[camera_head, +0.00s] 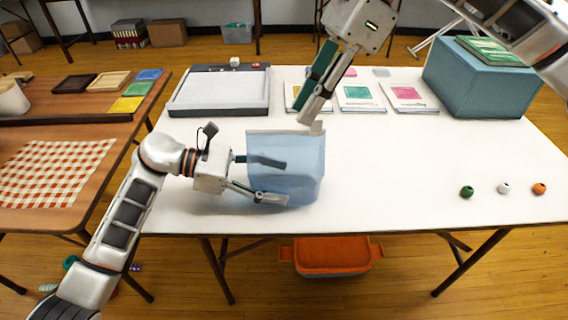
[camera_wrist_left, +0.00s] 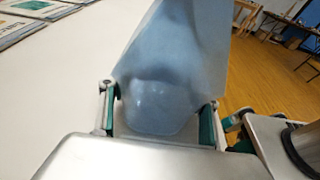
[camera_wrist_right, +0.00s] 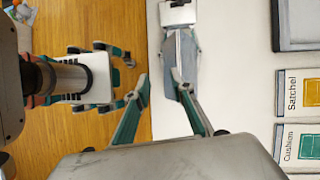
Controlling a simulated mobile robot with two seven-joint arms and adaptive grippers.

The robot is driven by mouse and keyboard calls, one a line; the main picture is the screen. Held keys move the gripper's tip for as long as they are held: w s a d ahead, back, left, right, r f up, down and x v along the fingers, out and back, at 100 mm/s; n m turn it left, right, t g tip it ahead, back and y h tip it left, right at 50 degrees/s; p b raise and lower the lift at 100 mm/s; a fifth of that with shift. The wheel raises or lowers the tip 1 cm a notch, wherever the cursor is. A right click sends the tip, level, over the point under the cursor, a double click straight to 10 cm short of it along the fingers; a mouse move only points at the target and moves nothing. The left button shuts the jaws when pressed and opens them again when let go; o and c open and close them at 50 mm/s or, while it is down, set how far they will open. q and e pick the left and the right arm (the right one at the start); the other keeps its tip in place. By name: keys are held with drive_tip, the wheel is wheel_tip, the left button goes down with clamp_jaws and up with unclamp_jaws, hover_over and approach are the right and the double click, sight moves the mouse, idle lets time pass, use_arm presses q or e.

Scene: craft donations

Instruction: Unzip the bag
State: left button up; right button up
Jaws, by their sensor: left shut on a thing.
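The bag (camera_head: 292,165) is translucent pale blue and stands upright near the front middle of the white table. My left gripper (camera_head: 270,180) is shut on the bag from the left, one finger on each side. The left wrist view shows the bag (camera_wrist_left: 165,75) filling the space between the fingers. My right gripper (camera_head: 312,105) is open and empty, pointing down near the bag's top right corner. The right wrist view looks down on the narrow bag (camera_wrist_right: 184,60) beyond the parted fingers (camera_wrist_right: 164,88). I cannot clearly make out the zip or its pull.
A grey-framed board (camera_head: 221,92) lies behind the bag, with several booklets (camera_head: 357,96) beside it. A blue box (camera_head: 475,80) is at the back right. Three small balls (camera_head: 503,188) lie front right. The table between bag and balls is clear.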

sight(319, 117)
drive_tip(key=w+d+r+t+h, duration=0.2)
drive_tip(key=w+d+r, duration=0.1)
drive_tip(key=d+r, duration=0.15)
drive_tip(key=shift+s+d+x, duration=0.1)
drive_tip(key=shift+d+x, duration=0.05)
drive_tip(key=shift+x, duration=1.85)
drive_tip(key=shift+s+d+x, duration=0.1)
drive_tip(key=shift+d+x, duration=0.05)
drive_tip(key=shift+x, duration=1.8)
drive_tip(key=shift+f, duration=0.25)
clamp_jaws()
